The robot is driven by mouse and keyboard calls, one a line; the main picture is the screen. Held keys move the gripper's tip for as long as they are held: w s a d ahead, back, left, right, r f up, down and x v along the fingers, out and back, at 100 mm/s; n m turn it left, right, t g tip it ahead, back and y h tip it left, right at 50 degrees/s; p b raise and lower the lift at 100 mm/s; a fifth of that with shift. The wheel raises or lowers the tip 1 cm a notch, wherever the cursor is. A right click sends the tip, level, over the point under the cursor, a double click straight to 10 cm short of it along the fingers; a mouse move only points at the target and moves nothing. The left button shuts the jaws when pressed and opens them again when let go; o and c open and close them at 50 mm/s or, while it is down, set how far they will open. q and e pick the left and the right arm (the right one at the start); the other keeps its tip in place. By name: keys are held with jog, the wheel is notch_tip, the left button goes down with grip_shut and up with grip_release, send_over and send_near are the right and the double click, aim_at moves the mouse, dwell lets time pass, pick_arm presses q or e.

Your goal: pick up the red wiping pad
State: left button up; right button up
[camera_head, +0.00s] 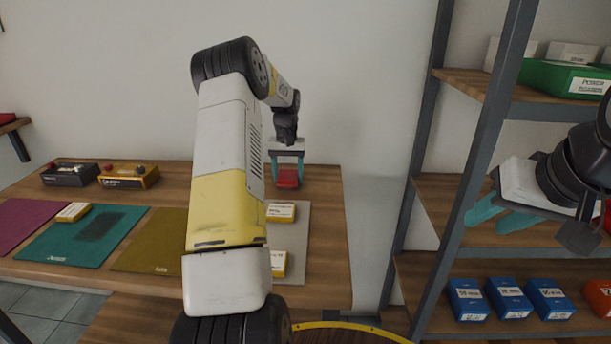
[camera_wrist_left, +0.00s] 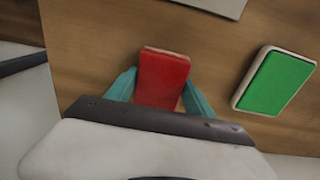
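The red wiping pad (camera_wrist_left: 162,80) is a small red block between the two teal fingers of my left gripper (camera_wrist_left: 160,92) in the left wrist view. The fingers stand close along both its sides; I see no clear gap, but cannot tell whether they press on it. In the head view the red pad (camera_head: 288,178) is at the back right of the wooden table, below my left gripper (camera_head: 287,172). I cannot tell whether it rests on the wood. My right gripper (camera_head: 500,216) is at the right, by the shelf, its teal fingers apart and empty.
A green pad with a white base (camera_wrist_left: 276,82) lies right of the red one. Yellow boxes (camera_head: 281,212) lie on a grey mat. Coloured mats (camera_head: 85,236) and two device boxes (camera_head: 128,176) fill the table's left. A metal-framed shelf (camera_head: 468,150) stands right, with blue boxes (camera_head: 508,298).

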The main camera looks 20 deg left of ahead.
aim_at(287, 176)
pick_arm(q)
jog(key=c, duration=0.6)
jog(key=shift+r, duration=0.1)
jog(key=shift+r, duration=0.6)
jog(key=shift+s+d+r, duration=0.1)
jog(key=shift+s+r, duration=0.15)
jog(key=shift+r, duration=0.35)
jog(key=shift+s+r, duration=0.2)
jog(key=shift+r, duration=0.35)
jog(key=s+d, duration=0.1)
jog(key=s, duration=0.4)
jog(key=s+d+r, duration=0.1)
jog(key=s, duration=0.3)
jog(key=s+d, duration=0.1)
jog(key=s, duration=0.4)
jog(key=shift+s+d+r, duration=0.15)
jog(key=shift+s+d, duration=0.15)
jog(key=shift+d, duration=0.1)
